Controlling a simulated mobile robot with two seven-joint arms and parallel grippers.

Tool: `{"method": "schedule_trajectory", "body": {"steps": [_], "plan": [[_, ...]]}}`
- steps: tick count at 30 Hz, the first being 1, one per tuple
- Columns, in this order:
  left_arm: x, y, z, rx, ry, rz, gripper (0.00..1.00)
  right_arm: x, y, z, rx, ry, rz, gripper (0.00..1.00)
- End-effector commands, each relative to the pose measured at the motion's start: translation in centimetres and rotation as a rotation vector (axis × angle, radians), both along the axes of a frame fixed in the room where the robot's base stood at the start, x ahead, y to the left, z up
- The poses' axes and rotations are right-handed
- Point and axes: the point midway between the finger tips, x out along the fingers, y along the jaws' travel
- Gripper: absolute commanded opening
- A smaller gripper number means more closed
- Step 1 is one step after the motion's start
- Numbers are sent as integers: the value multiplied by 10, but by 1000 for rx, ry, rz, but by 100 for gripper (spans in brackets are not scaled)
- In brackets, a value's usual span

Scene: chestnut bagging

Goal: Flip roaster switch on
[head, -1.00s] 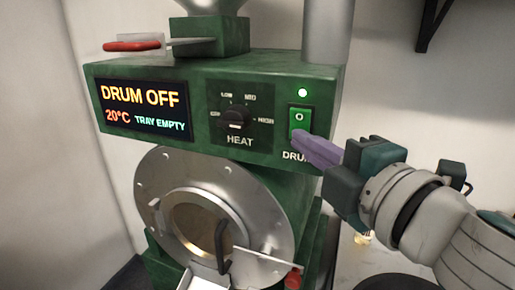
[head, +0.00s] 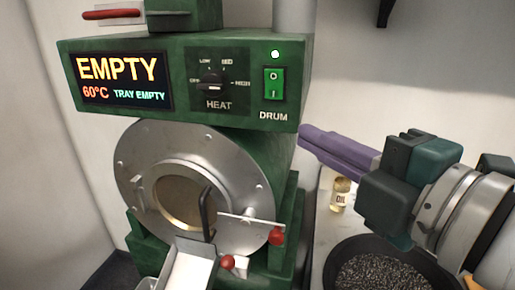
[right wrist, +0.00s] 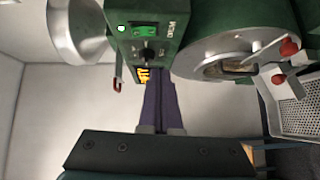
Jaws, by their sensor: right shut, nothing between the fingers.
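The green roaster (head: 140,45) stands left of centre in the head view. The display (head: 118,80) reads EMPTY, 60°C, TRAY EMPTY. The heat knob (head: 212,81) is left of the switch. My right gripper (head: 304,138), with purple fingers, is shut and empty, apart from the switch, below and to its right. In the right wrist view the fingers (right wrist: 160,108) point toward the panel and the switch (right wrist: 145,32). My left gripper is not in view.
The round drum front (head: 135,160) with a handle and red-knobbed levers is below the panel. A chute (head: 188,268) sticks out beneath it. An oil bottle (head: 340,195) and a dark pan of small grains (head: 340,262) are at the lower right. A perforated tray (right wrist: 297,110) shows in the right wrist view.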

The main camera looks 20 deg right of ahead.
Motion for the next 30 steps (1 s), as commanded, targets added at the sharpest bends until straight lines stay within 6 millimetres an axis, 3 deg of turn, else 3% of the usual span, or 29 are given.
{"method": "schedule_trajectory", "body": {"steps": [7, 23, 27, 30], "plan": [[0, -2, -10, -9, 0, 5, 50, -21, -4, -3, 1, 1, 1, 0], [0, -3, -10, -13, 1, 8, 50, -22, -5, -2, 8, 4, -6, 0], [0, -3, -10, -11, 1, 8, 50, -23, -25, -14, 147, 96, -135, 0], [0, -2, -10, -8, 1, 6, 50, -35, -51, -43, 378, 272, -342, 0]]}}
